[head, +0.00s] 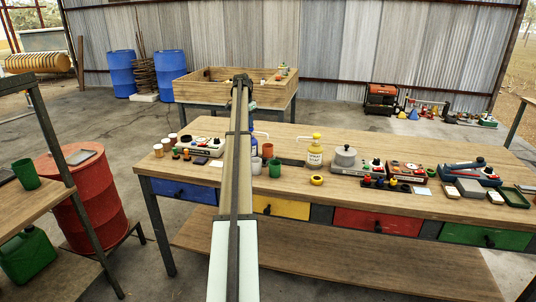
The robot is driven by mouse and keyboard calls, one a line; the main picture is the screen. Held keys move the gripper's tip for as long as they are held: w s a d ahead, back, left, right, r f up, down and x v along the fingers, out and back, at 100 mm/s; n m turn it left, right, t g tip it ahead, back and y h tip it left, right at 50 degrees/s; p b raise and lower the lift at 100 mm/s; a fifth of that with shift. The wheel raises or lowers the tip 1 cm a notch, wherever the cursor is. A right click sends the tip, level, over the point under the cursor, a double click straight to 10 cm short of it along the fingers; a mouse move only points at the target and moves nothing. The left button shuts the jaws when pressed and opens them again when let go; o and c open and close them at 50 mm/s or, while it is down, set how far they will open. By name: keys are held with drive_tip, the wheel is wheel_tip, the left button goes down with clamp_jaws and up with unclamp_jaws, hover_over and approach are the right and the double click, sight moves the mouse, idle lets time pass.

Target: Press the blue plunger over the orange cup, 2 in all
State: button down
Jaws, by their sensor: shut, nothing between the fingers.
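A blue pump bottle (253,146) with a pale spout stands on the long workbench, partly hidden behind my arm in the head view. My arm reaches from the bottom middle up over the bench.
A scale-like device (345,158) and trays (514,197) fill the right side. The bench's front edge is mostly clear.

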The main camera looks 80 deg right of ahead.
drive_tip(key=shift+f, duration=1.15)
drive_tip(key=shift+r, duration=1.9)
drive_tip(key=shift+r, duration=0.1)
wheel_tip(320, 180, up, 6)
drive_tip(key=shift+f, duration=0.1)
idle(0.4)
